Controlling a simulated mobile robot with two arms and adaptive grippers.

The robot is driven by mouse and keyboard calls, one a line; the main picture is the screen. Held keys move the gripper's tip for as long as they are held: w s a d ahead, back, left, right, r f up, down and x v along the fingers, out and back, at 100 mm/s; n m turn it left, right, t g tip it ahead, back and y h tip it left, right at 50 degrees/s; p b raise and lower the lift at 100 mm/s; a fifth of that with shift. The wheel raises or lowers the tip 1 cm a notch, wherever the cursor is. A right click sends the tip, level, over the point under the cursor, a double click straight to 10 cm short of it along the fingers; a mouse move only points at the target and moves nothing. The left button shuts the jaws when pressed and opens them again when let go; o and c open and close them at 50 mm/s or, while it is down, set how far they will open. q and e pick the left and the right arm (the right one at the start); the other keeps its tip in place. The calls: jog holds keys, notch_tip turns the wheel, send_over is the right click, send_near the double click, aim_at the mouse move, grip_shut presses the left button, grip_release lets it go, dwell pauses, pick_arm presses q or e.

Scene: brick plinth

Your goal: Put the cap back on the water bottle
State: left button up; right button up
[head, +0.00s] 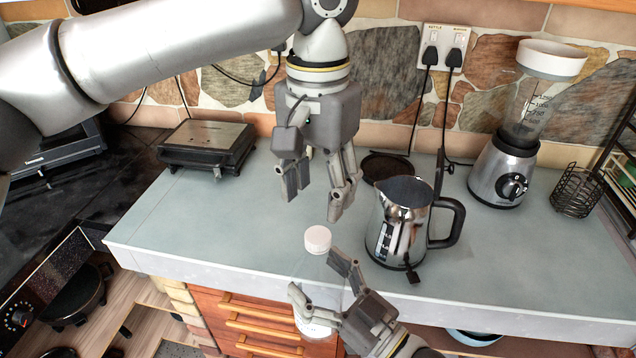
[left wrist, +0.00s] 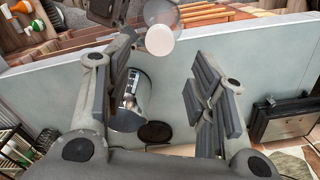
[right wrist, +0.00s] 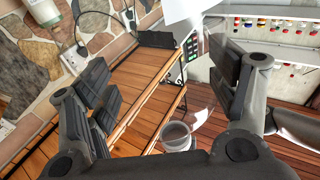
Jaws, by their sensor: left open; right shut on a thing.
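The clear water bottle (head: 313,322) stands upright in front of the counter edge, with a pale label low on it. My right gripper (head: 316,276) is shut around its upper body. The white cap (head: 318,238) is at the top of the bottle; I cannot tell whether it is fully seated. My left gripper (head: 314,196) is open and empty, pointing down above the cap and slightly behind it. In the left wrist view the cap (left wrist: 159,40) lies just beyond the open fingertips, with the bottle (left wrist: 160,12) beyond it. In the right wrist view the bottle is hard to make out.
A steel kettle (head: 398,232) stands on the counter (head: 240,215) just right of both grippers. A blender (head: 505,165) and a wire basket (head: 575,190) stand farther right. A flat grill (head: 207,145) is at the back left. The counter's left-middle is clear. Wooden drawers (head: 250,320) lie below.

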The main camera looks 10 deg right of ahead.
aim_at(318, 234)
dwell(0.3)
pick_arm(q)
jog(key=shift+f, duration=4.05)
jog(key=c, duration=1.1)
jog(key=m, duration=0.8)
jog(key=o, duration=1.1)
jog(key=shift+o, duration=0.2)
jog(key=shift+r, duration=0.15)
